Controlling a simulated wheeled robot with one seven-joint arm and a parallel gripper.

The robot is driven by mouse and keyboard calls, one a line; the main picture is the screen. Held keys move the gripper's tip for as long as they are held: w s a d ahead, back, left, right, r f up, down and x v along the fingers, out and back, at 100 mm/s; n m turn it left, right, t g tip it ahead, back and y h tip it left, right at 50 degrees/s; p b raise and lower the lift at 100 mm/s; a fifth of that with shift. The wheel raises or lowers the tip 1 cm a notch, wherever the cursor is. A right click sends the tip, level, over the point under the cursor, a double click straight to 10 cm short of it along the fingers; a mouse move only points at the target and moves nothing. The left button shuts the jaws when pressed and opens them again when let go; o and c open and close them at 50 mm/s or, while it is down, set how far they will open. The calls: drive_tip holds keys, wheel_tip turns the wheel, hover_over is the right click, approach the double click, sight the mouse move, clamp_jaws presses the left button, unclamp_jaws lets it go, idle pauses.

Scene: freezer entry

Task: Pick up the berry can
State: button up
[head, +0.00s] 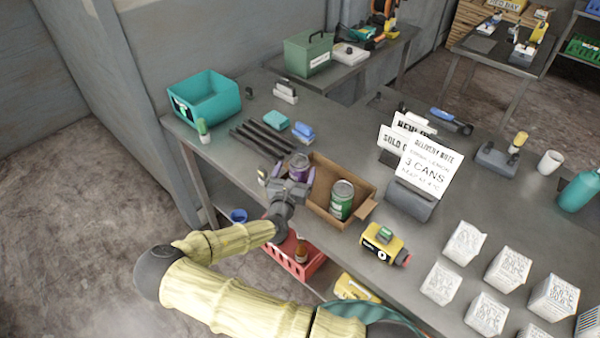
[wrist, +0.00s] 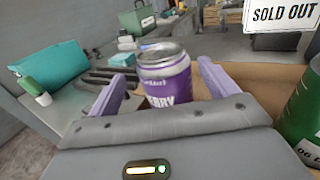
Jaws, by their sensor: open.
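The berry can (head: 299,166) is purple with a silver top and stands upright at the left end of an open cardboard box (head: 322,222). In the wrist view the berry can (wrist: 166,76) shows part of its label, ending in "RRY". My gripper (head: 290,184) is at the box's left end, close to the can. In the wrist view its two purple fingers (wrist: 163,92) are apart, one on each side of the can, with gaps visible. Whether the fingertips reach past the can is hard to tell. A green can (head: 342,200) stands in the box to the right.
A delivery note sign (head: 432,165) reading "3 CANS" stands right of the box. A yellow device (head: 382,243) lies in front of it. Dark bars (head: 262,138) and a teal bin (head: 206,97) are to the left. Several white cartons (head: 463,243) stand at right.

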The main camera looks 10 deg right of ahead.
sight(301, 160)
drive_tip(key=p+x, duration=0.1)
drive_tip(key=x, duration=0.2)
drive_tip(key=p+x, duration=0.1)
drive_tip(key=shift+d+r+p, duration=0.3)
drive_tip(key=shift+d, duration=0.05)
drive_tip(key=shift+w+f, duration=0.1)
drive_tip(key=shift+w, duration=0.15)
drive_tip(key=shift+d, duration=0.1)
drive_tip(key=shift+s, duration=0.1)
drive_tip(key=c, duration=1.3)
